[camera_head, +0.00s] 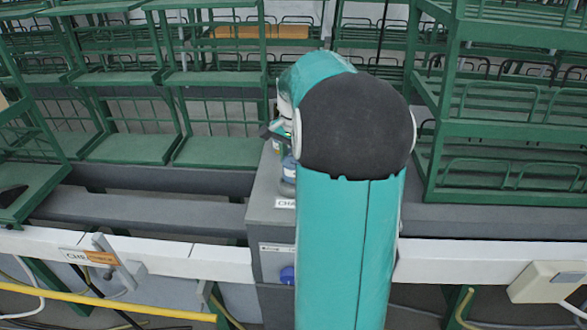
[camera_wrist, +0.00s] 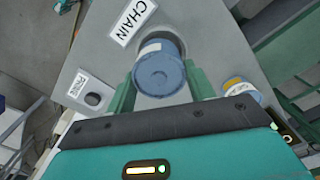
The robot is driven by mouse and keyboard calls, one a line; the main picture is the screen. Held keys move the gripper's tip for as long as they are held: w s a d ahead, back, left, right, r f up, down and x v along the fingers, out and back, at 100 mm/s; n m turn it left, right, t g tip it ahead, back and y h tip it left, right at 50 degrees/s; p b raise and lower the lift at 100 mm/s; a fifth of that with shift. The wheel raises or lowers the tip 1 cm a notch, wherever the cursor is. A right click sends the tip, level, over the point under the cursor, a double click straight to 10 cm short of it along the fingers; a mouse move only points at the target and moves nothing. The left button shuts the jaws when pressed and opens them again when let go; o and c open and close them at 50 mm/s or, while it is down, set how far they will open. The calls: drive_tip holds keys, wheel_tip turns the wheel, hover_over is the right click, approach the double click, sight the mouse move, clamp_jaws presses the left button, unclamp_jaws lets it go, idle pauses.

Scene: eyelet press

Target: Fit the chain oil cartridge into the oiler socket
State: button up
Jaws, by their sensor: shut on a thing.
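In the wrist view, a blue cylindrical cartridge (camera_wrist: 160,77) with a pale band is between the two green fingers of my gripper (camera_wrist: 163,88), which is shut on it. Its far end meets a dark round socket (camera_wrist: 160,43) beside the CHAIN label (camera_wrist: 132,22); how deep it sits, I cannot tell. In the head view, a bluish cylinder (camera_head: 289,170) shows at the grey oiler box (camera_head: 266,205), above a partly hidden label. My arm covers most of the gripper and box there.
A second blue cartridge (camera_wrist: 243,90) with a yellow and white label sits at the right of the box. A dark hole (camera_wrist: 93,99) with its own label is at the left. Green racks (camera_head: 500,120) stand behind a white rail (camera_head: 190,258).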

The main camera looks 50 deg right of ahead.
drive_tip(key=shift+w+d+f, duration=0.1)
drive_tip(key=shift+w+f, duration=0.05)
drive_tip(key=shift+f, duration=0.75)
drive_tip(key=shift+w+d+f, duration=0.1)
drive_tip(key=shift+f, duration=0.75)
drive_tip(key=shift+f, duration=0.1)
drive_tip(key=o, duration=1)
wheel_tip(320, 180, up, 12)
drive_tip(key=shift+r, duration=0.1)
drive_tip(key=shift+a, duration=0.1)
